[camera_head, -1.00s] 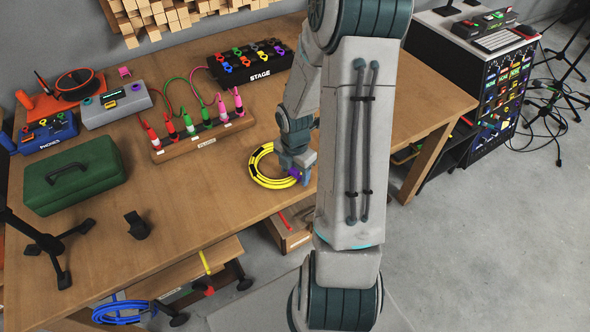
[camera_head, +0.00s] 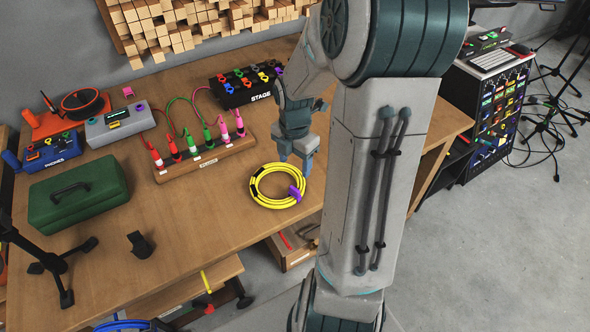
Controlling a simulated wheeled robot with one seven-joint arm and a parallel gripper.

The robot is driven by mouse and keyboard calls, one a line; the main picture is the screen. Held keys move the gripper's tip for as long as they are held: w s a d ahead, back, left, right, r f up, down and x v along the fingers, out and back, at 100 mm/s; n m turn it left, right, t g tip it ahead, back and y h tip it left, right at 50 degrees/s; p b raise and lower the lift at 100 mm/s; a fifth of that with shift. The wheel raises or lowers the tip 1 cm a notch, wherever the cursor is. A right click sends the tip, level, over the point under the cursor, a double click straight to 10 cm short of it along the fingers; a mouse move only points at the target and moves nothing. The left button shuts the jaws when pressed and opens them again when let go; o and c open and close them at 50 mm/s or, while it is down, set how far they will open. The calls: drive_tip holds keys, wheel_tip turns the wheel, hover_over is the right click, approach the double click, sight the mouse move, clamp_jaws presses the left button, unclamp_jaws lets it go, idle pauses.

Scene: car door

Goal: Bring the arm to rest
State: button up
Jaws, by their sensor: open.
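My gripper (camera_head: 296,166) hangs above the wooden table (camera_head: 205,240), its fingers pointing down near the back right of a coiled yellow cable (camera_head: 262,199). The coil lies flat on the table, with a purple piece (camera_head: 295,193) at its right side. The gripper is open, with nothing seen between its fingers, and it is apart from the coil. My arm reaches over the right part of the table and hides some of its right side.
A rack of coloured plugs (camera_head: 206,160) and a black STAGE box (camera_head: 248,87) stand behind the coil. A green toolbox (camera_head: 78,195) stands at left. A black rack cabinet (camera_head: 497,100) stands at right. The table front is mostly clear.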

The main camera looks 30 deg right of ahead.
drive_tip(key=shift+r, duration=0.4)
